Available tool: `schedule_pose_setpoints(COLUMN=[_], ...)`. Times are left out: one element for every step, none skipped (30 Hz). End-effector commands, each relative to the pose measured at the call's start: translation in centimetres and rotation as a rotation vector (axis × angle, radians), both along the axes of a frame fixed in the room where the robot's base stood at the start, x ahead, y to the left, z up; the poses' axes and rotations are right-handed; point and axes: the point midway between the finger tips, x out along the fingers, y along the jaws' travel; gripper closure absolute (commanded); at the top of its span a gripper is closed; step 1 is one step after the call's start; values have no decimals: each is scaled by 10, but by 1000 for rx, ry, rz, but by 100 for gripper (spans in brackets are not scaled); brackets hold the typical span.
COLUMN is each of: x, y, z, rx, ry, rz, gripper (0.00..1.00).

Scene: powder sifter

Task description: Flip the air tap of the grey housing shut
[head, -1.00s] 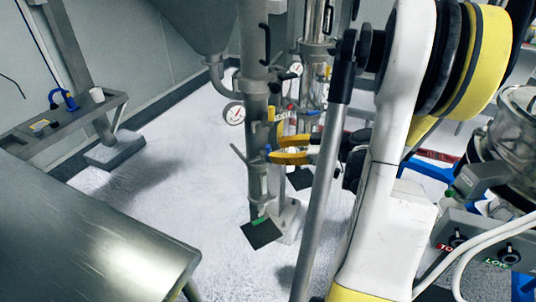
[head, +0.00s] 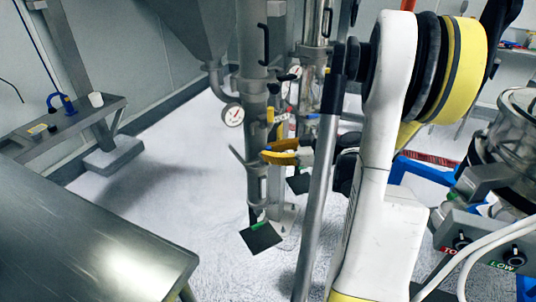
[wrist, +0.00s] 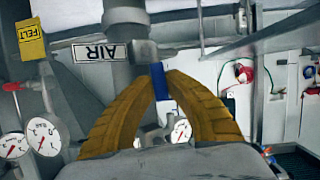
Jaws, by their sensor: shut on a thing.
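The grey housing (head: 255,125) is an upright grey pipe column in the middle of the head view. In the wrist view an upside-down AIR label (wrist: 98,51) sits beside its pipe (wrist: 122,75). The air tap has a blue lever (wrist: 159,80), seen just below a grey fitting. My gripper (head: 268,154), with yellow-brown fingers, reaches in from the right in the head view. In the wrist view its fingertips (wrist: 160,84) are shut on the blue lever from both sides.
A round gauge (head: 233,115) is on the column's left. A yellow FELT tag (wrist: 31,40) and more gauges (wrist: 43,136) show in the wrist view. A steel table (head: 95,235) stands front left. The floor (head: 185,170) between is clear.

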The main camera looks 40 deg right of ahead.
Motion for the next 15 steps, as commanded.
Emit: schedule_pose_setpoints(x=[0, -1, -1, -1, -1, -1, -1, -1, -1, -1, -1, -1, -1, -1, -1], y=[-4, -5, -5, -6, -6, -6, -5, -5, -5, -5, -5, -5, -5, -5, -5], z=[-5, -5, -4, -3, -2, -1, -1, 0, 0, 0, 0, 0, 0, 0, 0], rx=[41, 63, 87, 98, 103, 106, 105, 105, 105, 105, 105, 104, 104, 104, 104], ry=[-12, -17, -22, -25, -25, -25, -26, -25, -25, -25, -25, -25, -25, -25, -25], rz=[-2, -1, 0, 0, 1, 0, 0, 0, 0, 0, 0, 0, 0, 0, 0], gripper=[100, 100, 100, 100, 100, 100, 100, 100, 100, 100, 100, 84, 75, 65, 62])
